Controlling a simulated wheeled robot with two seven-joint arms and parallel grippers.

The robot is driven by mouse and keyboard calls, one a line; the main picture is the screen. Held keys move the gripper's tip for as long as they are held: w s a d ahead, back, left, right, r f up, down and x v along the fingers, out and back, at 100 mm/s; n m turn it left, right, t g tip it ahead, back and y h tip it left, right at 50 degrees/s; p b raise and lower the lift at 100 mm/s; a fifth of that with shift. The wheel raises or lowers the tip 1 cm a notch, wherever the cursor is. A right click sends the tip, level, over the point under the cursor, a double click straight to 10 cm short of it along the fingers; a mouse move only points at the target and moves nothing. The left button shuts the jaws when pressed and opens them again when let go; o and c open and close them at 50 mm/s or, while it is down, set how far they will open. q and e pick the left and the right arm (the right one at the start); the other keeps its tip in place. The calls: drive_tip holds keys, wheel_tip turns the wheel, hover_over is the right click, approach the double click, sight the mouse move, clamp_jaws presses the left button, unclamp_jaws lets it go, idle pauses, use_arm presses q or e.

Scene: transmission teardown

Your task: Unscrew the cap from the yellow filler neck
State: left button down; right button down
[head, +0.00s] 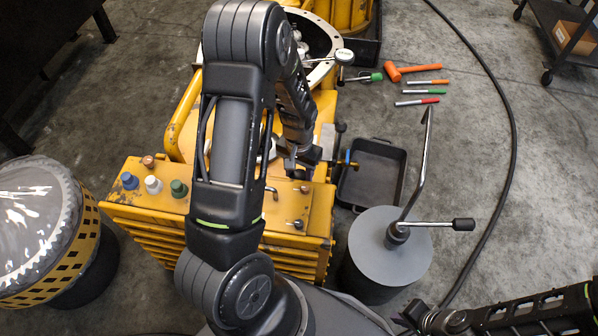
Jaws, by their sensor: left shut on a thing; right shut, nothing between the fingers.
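My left arm comes down over the yellow machine housing (318,215). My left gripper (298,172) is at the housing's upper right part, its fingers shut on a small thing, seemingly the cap. The gripper and arm hide most of the cap and the yellow filler neck, so I cannot tell whether the cap is still on the neck. My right gripper (428,320) is shut and empty at the bottom edge, low and to the right of the grey round stand, far from the housing.
An orange mallet (410,70) and several markers lie behind. A cable (508,130) crosses the floor.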

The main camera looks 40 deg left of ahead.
sight(299, 176)
use_arm(q)
drive_tip(key=shift+r+n, duration=0.15)
drive_tip(key=shift+n, duration=0.55)
drive_tip(key=c, duration=1.1)
unclamp_jaws()
drive_tip(key=shift+n+p, duration=0.3)
drive_tip(key=shift+n, duration=0.3)
drive_tip(key=shift+c, duration=0.2)
drive_tip(key=o, duration=0.5)
drive_tip(key=shift+o, duration=0.3)
drive_tip(key=o, duration=0.4)
drive_tip(key=shift+r+p, duration=2.15)
drive_tip(key=shift+r, duration=0.3)
